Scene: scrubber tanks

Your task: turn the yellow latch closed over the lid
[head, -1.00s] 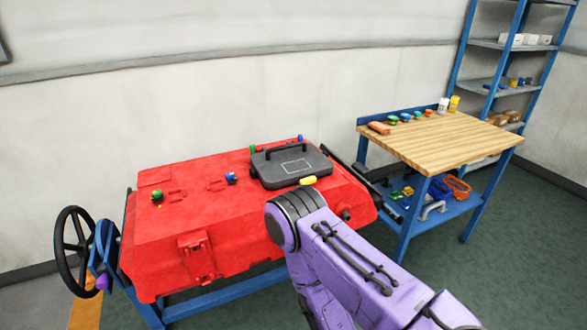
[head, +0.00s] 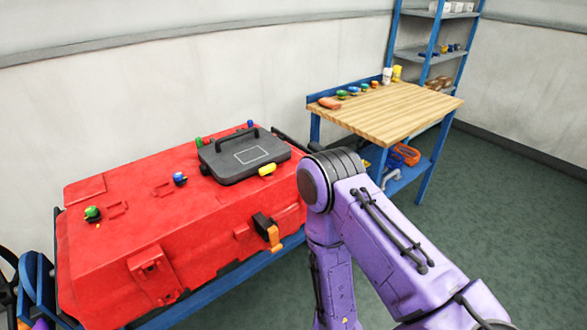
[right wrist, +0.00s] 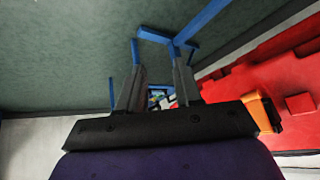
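The yellow latch (head: 267,169) is a small yellow piece at the front right edge of the dark grey lid (head: 222,172). It appears to lie along the edge; whether it overlaps the lid is too small to tell. The lid has a carrying handle and lies flat on top of the red tank (head: 130,245). My right arm stands to the right of the tank, with its gripper hidden in the head view. In the right wrist view my right gripper (right wrist: 158,78) has its fingers apart with nothing between them. My left gripper is not in view.
A black fitting with an orange handle (head: 272,237) sticks out from the tank's front; its orange part shows in the right wrist view (right wrist: 262,112). Green (head: 92,213) and blue (head: 180,178) knobs stand on the tank. A wooden-topped bench (head: 390,115) stands right; floor ahead of it is clear.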

